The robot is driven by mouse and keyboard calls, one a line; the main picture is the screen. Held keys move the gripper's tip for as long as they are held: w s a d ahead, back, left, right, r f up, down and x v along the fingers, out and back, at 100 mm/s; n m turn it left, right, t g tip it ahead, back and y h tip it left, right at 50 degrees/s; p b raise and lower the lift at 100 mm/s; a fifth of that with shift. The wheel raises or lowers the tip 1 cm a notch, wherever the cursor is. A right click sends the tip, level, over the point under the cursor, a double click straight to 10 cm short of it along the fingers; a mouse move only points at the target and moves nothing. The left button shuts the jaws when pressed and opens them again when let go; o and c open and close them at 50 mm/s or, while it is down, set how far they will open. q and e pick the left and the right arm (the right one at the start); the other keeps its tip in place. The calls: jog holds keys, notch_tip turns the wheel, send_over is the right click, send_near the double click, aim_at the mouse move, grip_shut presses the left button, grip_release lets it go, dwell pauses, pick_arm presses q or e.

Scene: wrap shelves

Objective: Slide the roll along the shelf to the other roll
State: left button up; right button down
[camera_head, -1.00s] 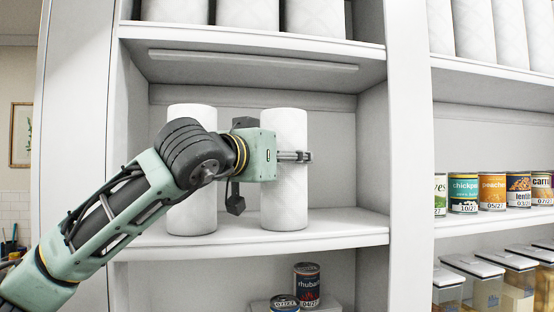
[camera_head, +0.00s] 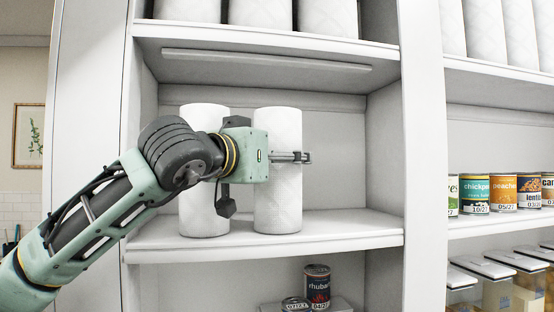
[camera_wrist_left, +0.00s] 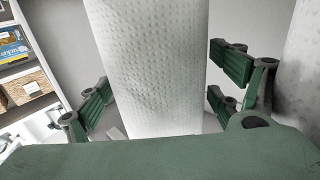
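Two white textured rolls stand upright on the middle shelf (camera_head: 330,232). The left roll (camera_head: 203,218) is partly hidden by my arm. The right roll (camera_head: 278,210) stands a narrow gap away from it. My left gripper (camera_head: 303,157) is at mid-height of the right roll, its finger crossing in front of it. The other roll (camera_wrist_left: 302,75) shows at the right edge there. My right gripper is not in view.
More rolls (camera_head: 260,12) stand on the shelf above. Cans (camera_head: 318,287) sit on the shelf below, and labelled cans (camera_head: 475,194) and lidded containers (camera_head: 480,267) are in the right-hand bay. The middle shelf is clear right of the rolls.

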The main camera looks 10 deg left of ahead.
pick_arm(q)
notch_tip(320, 180, up, 10)
dwell(0.7)
jog(key=shift+a, duration=0.15)
dwell(0.4)
